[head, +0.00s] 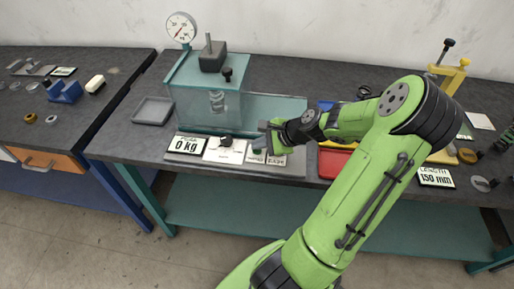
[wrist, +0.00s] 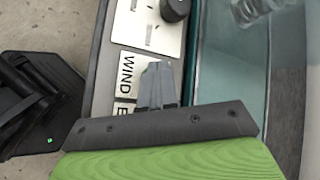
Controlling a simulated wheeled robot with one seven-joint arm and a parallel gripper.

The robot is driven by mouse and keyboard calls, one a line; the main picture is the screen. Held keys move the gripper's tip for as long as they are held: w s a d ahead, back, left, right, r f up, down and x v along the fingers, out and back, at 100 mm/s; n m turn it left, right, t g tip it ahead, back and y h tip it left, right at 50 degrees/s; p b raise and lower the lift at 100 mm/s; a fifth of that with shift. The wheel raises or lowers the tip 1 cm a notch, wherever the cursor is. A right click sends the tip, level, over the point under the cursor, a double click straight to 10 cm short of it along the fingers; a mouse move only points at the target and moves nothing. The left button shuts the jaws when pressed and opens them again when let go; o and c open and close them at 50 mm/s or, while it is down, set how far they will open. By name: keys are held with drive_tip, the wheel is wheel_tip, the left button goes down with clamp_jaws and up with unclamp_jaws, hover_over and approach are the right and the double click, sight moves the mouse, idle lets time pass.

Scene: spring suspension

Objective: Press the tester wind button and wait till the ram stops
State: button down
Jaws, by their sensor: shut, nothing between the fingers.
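The tester (head: 210,92) is a teal-framed box with clear panels and a spring (head: 217,100) inside. A dark weight block (head: 212,58) with an upright rod sits on top. My gripper (head: 264,128) is shut and empty, over the tester's front ledge at the WIND label (head: 256,159). In the wrist view my closed fingertips (wrist: 159,68) lie just beside the WIND label (wrist: 127,72). The wind button is mostly hidden by my fingers; I cannot tell whether they touch or press it. The ram's motion cannot be judged.
A display (head: 187,145) reads 0 kg. A black knob (head: 226,141) on a white plate stands left of my gripper. The EASE label (head: 276,161) is just right. A red tray (head: 334,163) lies further right, partly behind my arm, and a grey tray (head: 153,111) at left.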

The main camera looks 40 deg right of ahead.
sight(260, 151)
idle(0.3)
drive_tip(key=shift+r+p, duration=0.95)
drive_tip(key=shift+p, duration=0.2)
wheel_tip(260, 151, up, 5)
drive_tip(key=p, duration=0.5)
drive_tip(key=shift+p, duration=0.3)
